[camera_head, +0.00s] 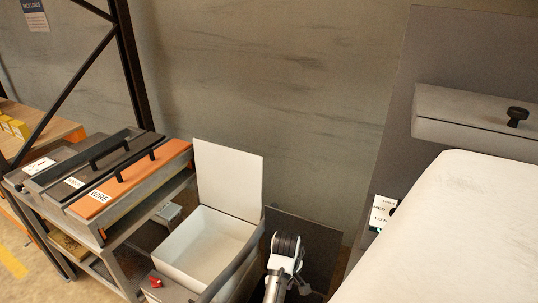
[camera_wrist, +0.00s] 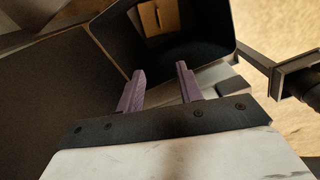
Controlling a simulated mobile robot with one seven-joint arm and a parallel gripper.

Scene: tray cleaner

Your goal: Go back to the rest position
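My gripper (camera_wrist: 160,70) shows in the wrist view with its two purple fingers apart and nothing between them. Its fingers point toward a dark, box-like opening (camera_wrist: 205,42). I cannot tell whether the fingertips are inside the opening or short of it. In the head view, part of my arm (camera_head: 284,262) shows low in the middle, to the right of a white open box. The fingers cannot be made out there.
The white box (camera_head: 168,252) has its lid (camera_head: 228,178) raised. Lidded bins, one orange and labelled WIRE (camera_head: 140,172), stand on a rack at left. A dark panel (camera_head: 318,240) stands behind my arm. A grey housing (camera_head: 465,112) with a black knob is at upper right.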

